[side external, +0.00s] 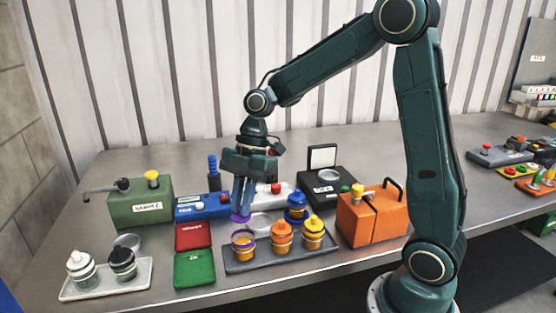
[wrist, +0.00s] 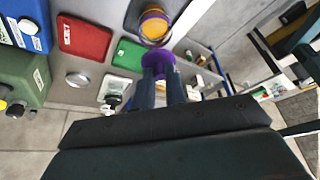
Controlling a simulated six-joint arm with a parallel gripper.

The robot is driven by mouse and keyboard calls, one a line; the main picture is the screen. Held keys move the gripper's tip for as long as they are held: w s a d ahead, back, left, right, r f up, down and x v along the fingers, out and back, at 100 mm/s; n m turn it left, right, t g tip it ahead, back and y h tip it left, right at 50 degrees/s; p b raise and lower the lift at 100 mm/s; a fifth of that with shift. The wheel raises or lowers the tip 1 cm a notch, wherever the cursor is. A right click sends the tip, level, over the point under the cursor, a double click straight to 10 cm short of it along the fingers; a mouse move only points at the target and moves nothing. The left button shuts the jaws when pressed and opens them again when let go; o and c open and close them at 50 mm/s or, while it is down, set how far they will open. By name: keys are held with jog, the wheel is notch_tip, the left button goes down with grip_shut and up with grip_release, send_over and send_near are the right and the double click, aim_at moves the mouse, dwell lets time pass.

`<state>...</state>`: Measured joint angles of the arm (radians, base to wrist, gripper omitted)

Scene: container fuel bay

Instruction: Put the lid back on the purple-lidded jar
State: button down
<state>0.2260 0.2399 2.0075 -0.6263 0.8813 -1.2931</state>
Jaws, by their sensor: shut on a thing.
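My gripper (side external: 242,205) is shut on the purple lid (side external: 240,216) and points downward. The lid also shows between the fingertips in the wrist view (wrist: 160,62). The open jar (side external: 243,245) has a purple ring at its rim and orange contents, and stands at the left end of a grey tray (side external: 290,263). The lid is apart from the jar and appears above its rim in the side view. In the wrist view the jar (wrist: 154,26) shows beyond the lid, near the top edge, so the two are not lined up there.
Jars with orange (side external: 281,228), yellow (side external: 314,222) and blue (side external: 296,197) lids share the tray. Red (side external: 195,236) and green (side external: 194,269) bins lie left of it. An orange case (side external: 372,218) stands right, a green sample box (side external: 140,208) far left.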

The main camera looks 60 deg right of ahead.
aim_at(244, 219)
jog(key=shift+f, duration=2.3)
jog(key=shift+f, duration=0.2)
dwell(0.8)
jog(key=c, duration=0.9)
grip_release()
jog(key=shift+r, duration=0.2)
jog(key=shift+r, duration=3.3)
jog(key=shift+c, duration=0.3)
